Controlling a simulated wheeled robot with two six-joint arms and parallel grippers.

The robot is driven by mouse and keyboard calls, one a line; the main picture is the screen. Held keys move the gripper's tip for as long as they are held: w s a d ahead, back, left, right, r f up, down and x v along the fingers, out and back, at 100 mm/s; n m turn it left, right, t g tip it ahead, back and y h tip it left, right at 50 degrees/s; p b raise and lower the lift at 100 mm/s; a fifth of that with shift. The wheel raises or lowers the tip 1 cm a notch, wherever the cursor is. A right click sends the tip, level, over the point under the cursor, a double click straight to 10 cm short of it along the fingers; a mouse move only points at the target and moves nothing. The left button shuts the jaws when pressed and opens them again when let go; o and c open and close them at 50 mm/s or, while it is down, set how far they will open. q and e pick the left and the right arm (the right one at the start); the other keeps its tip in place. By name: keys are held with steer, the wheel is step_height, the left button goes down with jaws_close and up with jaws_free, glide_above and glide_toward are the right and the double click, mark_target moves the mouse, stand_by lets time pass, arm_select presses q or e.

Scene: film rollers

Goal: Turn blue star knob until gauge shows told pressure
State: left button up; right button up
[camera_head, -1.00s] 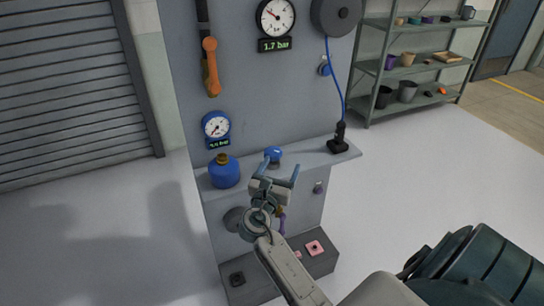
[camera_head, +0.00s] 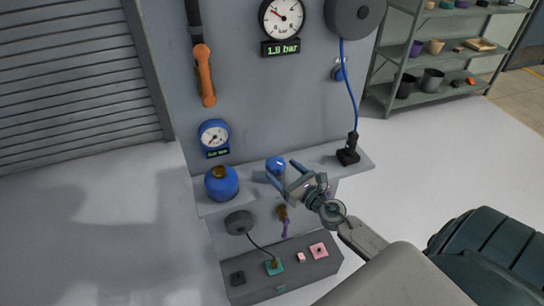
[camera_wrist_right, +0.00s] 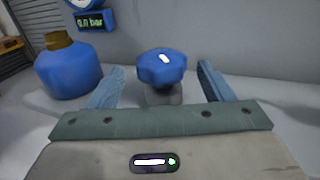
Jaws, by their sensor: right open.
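The blue star knob (camera_head: 276,163) stands on the grey shelf of the panel; it also shows in the right wrist view (camera_wrist_right: 162,65). My right gripper (camera_head: 281,171) is open, with its fingers on either side of the knob and visible gaps in the wrist view (camera_wrist_right: 160,74). A white dial gauge (camera_head: 282,17) at the panel's top has a display that seems to read 1.8 bar. A smaller blue gauge (camera_head: 213,135) hangs lower left; its display (camera_wrist_right: 91,21) seems to read 0.0 bar. My left gripper is out of view.
A blue round container (camera_head: 222,183) with a brown cap stands left of the knob. A black plug (camera_head: 348,150) with a blue cable is at the shelf's right. An orange-handled tool (camera_head: 205,75) hangs above. A grey box with buttons (camera_head: 320,266) lies below.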

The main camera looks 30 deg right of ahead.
mark_target(272, 161)
steer(key=w, duration=0.5)
steer(key=shift+w+a+p, duration=0.2)
steer(key=shift+w+p, duration=0.1)
steer(key=shift+p, duration=0.1)
steer(key=shift+w, duration=0.45)
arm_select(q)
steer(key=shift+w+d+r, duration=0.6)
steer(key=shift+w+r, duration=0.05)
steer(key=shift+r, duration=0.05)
arm_select(e)
steer(key=shift+f, duration=0.1)
